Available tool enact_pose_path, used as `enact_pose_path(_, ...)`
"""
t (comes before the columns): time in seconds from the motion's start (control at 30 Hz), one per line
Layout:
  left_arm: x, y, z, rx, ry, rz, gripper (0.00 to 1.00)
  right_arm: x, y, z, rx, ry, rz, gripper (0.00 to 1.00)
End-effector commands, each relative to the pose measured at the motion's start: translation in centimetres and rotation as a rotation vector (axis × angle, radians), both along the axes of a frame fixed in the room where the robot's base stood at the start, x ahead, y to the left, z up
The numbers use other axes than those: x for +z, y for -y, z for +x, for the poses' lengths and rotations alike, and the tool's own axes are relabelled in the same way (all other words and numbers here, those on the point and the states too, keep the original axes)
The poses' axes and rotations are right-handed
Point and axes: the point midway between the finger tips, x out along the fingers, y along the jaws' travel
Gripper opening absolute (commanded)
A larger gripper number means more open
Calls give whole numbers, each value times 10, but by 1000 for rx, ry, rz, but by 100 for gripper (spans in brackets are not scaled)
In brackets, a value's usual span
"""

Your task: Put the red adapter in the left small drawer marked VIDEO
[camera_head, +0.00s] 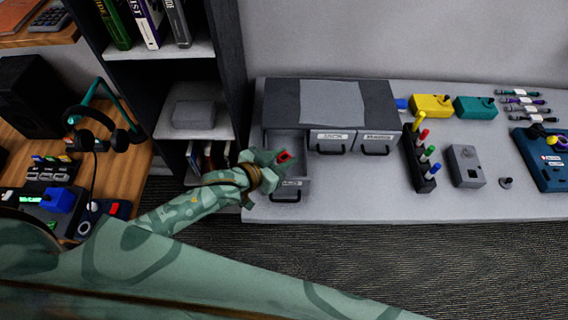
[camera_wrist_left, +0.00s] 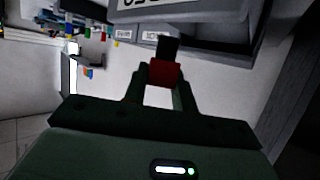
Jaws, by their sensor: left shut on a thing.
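The red adapter (camera_head: 284,156) is held at the tips of my left gripper (camera_head: 276,158). In the left wrist view the red adapter (camera_wrist_left: 165,73) sits between the two fingers, with a black end pointing away. The left small drawer (camera_head: 292,184) is pulled open from the grey drawer unit (camera_head: 285,97); its label is too small to read in the head view. My left gripper is above the open drawer, and its hand hides part of the drawer's inside. The drawer's labelled front (camera_wrist_left: 148,12) also shows at the top of the left wrist view. My right gripper is not in view.
Two shut drawers (camera_head: 332,140) (camera_head: 377,143) are to the right of the open one. A black holder with coloured pens (camera_head: 418,165) and a grey box (camera_head: 466,166) stand farther right on the white table. A dark bookshelf (camera_head: 230,60) stands close on the left.

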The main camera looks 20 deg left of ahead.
Motion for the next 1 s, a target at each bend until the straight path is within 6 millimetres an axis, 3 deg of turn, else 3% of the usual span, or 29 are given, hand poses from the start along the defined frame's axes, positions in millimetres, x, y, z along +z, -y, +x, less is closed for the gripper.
enact_pose_path(0.03, -12, 2, -1, -2, -4, -2, 4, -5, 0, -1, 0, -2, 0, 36)
enact_pose_path(0.13, -23, 2, -1, -2, -2, -2, 4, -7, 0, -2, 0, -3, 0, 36)
enact_pose_path(0.6, -30, 3, -1, -2, -1, -4, 4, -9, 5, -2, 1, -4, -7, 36)
enact_pose_path(0.63, -29, 3, -1, -2, -1, -3, 35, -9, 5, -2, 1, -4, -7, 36)
enact_pose_path(0.7, -29, 3, -1, -2, -1, -3, 48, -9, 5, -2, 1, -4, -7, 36)
enact_pose_path(1.0, -26, 3, -1, -2, -1, -2, 48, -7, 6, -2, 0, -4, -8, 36)
